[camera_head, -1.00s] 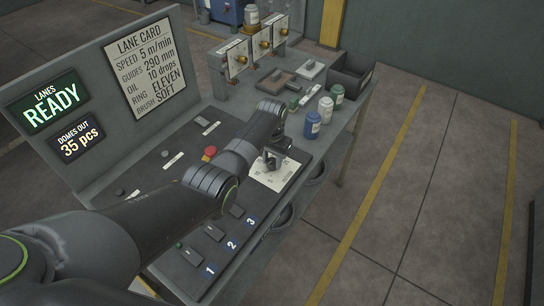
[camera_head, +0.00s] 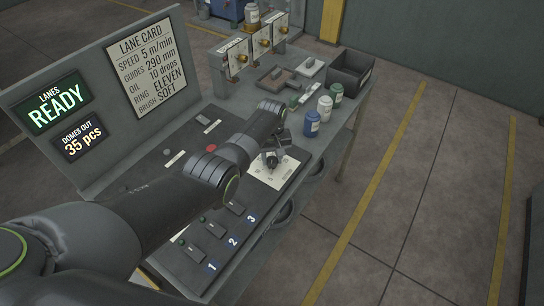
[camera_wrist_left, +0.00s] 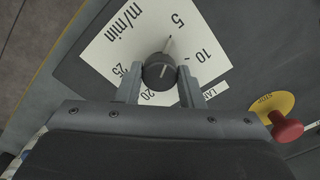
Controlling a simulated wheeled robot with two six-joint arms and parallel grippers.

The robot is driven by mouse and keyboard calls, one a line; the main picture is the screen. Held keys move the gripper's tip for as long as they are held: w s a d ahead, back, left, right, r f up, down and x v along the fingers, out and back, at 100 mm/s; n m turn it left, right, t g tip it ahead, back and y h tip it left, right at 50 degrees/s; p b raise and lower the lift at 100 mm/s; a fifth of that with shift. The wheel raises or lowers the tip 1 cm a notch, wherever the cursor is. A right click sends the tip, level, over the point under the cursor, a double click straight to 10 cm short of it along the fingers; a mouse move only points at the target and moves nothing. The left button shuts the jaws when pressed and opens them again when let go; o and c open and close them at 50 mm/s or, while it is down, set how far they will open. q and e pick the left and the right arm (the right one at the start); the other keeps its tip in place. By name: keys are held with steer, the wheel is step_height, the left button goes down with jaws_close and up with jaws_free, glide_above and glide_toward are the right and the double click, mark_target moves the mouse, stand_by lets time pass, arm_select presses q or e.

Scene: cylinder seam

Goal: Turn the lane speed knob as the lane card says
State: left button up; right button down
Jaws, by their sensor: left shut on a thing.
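The lane card (camera_head: 146,62) on the back panel reads speed 5 m/min, guides 290 mm, oil 10 drops, ring eleven, brush soft. The speed knob (camera_wrist_left: 160,72) is black with a pale pointer line. It sits on a white dial plate (camera_wrist_left: 120,42), marked m/min with 5, 10, 20 and 25 legible. The pointer faces the top of the wrist view, near the 5 side. My left gripper (camera_wrist_left: 161,82) is shut on the knob, one finger on each side. In the head view my left gripper (camera_head: 273,158) is over the dial plate. My right gripper is out of view.
A red stop button (camera_wrist_left: 286,129) on a yellow disc is beside the dial. Blue (camera_head: 312,124), white (camera_head: 325,108) and green-labelled (camera_head: 336,95) bottles stand beyond it. A dark bin (camera_head: 350,72) is at the far end. Switches numbered 1, 2 and 3 lie nearer.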

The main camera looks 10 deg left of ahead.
mark_target(272, 159)
arm_select(q)
steer(key=shift+r, duration=0.1)
stand_by(0.4)
steer(key=o, duration=1)
steer(key=shift+r, duration=0.4)
step_height(272, 159, up, 17)
steer(key=b, duration=0.1)
steer(key=shift+f+b, duration=0.2)
steer(key=shift+b, duration=0.1)
steer(key=shift+f, duration=0.15)
